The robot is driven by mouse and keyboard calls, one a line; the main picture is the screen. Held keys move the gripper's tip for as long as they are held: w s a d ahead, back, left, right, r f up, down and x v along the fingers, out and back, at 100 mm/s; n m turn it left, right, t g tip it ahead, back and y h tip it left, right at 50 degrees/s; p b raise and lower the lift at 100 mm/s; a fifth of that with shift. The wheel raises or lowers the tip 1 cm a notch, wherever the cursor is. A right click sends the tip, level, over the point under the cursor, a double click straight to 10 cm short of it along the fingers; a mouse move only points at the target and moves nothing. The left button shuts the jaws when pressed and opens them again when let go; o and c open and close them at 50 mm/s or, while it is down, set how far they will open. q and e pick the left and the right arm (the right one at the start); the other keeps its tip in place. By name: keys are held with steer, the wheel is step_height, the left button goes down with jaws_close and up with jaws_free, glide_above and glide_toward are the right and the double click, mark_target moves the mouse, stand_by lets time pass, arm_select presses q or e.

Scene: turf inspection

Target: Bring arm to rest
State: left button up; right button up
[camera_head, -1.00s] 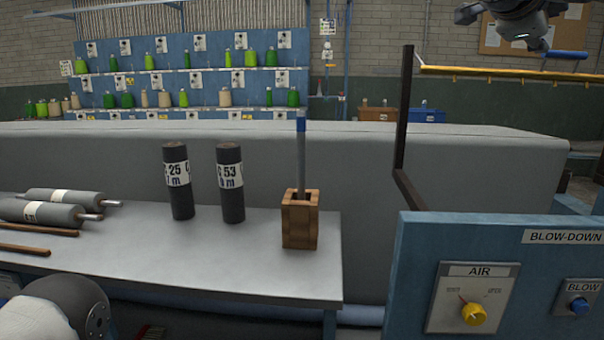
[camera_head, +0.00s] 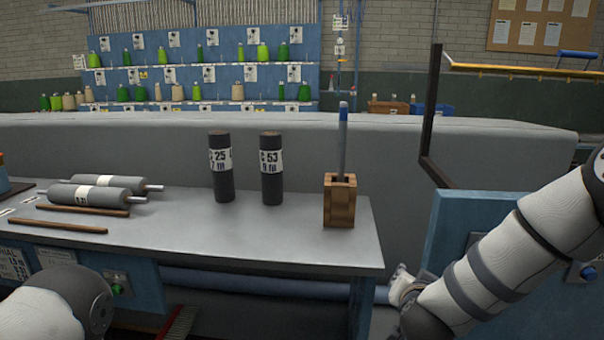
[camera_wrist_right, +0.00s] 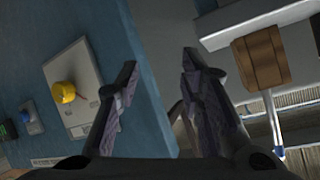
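My right arm (camera_head: 515,245) reaches in from the right edge, low in the head view. Its gripper (camera_head: 401,284) is small and partly hidden there, between the table's right end and the blue panel. In the right wrist view the right gripper (camera_wrist_right: 160,66) has its two fingers well apart with nothing between them. The blue panel (camera_wrist_right: 140,60) with a yellow knob (camera_wrist_right: 63,92) is on the left of that view, and the wooden block (camera_wrist_right: 262,57) is on the right. My left arm (camera_head: 60,305) shows at the bottom left; its gripper is out of view.
The grey table (camera_head: 290,235) holds the wooden holder (camera_head: 339,205) with an upright blue-topped rod (camera_head: 343,140), two dark cylinders (camera_head: 221,180), rollers (camera_head: 90,195) and brown sticks (camera_head: 72,219). The blue panel (camera_head: 450,215) and a dark upright bar (camera_head: 430,110) stand on the right.

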steer(key=s+a+f+n+g+y, duration=0.1)
steer(key=s+f+n+g+y, duration=0.2)
steer(key=s+f, duration=0.85)
steer(key=s+a+f+n+g, duration=0.15)
steer(key=s+f+g, duration=0.25)
steer(key=s+f, duration=0.75)
steer(key=s+d+r+n+g, duration=0.1)
steer(key=s+g, duration=0.2)
steer(key=s, duration=1)
steer(key=s+d+n+g, duration=0.2)
steer(key=s+g, duration=0.2)
steer(key=s, duration=1)
steer(key=shift+r+g+y, duration=0.3)
steer(key=shift+r+y, duration=0.1)
steer(key=shift+s, duration=0.1)
